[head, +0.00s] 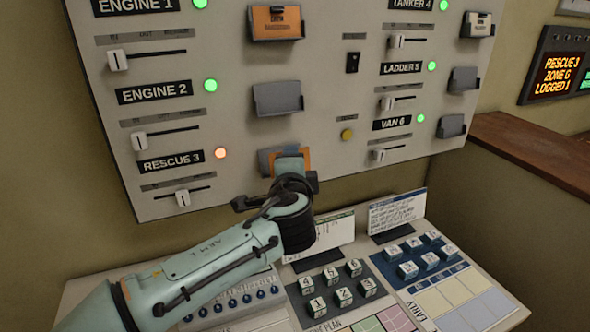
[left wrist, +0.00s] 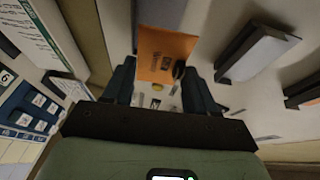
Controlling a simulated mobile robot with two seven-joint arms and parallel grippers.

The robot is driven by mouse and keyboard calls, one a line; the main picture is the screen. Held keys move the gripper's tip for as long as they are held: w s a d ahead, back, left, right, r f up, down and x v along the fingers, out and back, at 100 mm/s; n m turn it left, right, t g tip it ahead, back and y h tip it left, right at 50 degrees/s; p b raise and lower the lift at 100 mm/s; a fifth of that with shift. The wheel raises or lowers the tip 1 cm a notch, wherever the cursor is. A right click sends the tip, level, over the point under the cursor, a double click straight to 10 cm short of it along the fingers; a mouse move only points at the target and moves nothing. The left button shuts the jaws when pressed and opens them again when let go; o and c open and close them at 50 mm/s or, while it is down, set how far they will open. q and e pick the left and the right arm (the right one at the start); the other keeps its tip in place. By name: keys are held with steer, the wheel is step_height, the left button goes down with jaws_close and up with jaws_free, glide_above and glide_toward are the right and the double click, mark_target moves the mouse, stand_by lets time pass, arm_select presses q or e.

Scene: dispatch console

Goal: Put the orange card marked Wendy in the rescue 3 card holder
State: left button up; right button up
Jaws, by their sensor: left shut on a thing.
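The orange card (head: 304,156) shows behind my left gripper (head: 290,165) in the head view. In the left wrist view the same orange card (left wrist: 165,55) has small dark printing, too small to read, and stands between the fingers of my left gripper (left wrist: 160,85). That gripper is shut on it. The rescue 3 card holder (head: 264,160), grey, is right behind the gripper and mostly hidden by it. The card is at this holder, but I cannot tell whether it is seated in it. My right gripper is not in view.
The engine 2 holder (head: 278,98) above is empty. The engine 1 holder (head: 275,24) has an orange card. Sliders, lamps and a yellow button (head: 347,134) are on the panel. Below, the desk has numbered blocks (head: 335,287) and an upright white card (head: 397,212).

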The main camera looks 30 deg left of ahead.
arm_select(q)
steer(key=shift+w+a+f, duration=0.35)
steer(key=shift+w+a, duration=0.2)
steer(key=shift+a, duration=0.1)
steer(key=shift+w+a+f, duration=0.4)
steer(key=shift+w+a, duration=0.2)
steer(key=shift+a, duration=0.1)
steer(key=shift+w+a+f, duration=0.35)
steer(key=shift+w+a, duration=0.2)
steer(key=shift+a, duration=0.1)
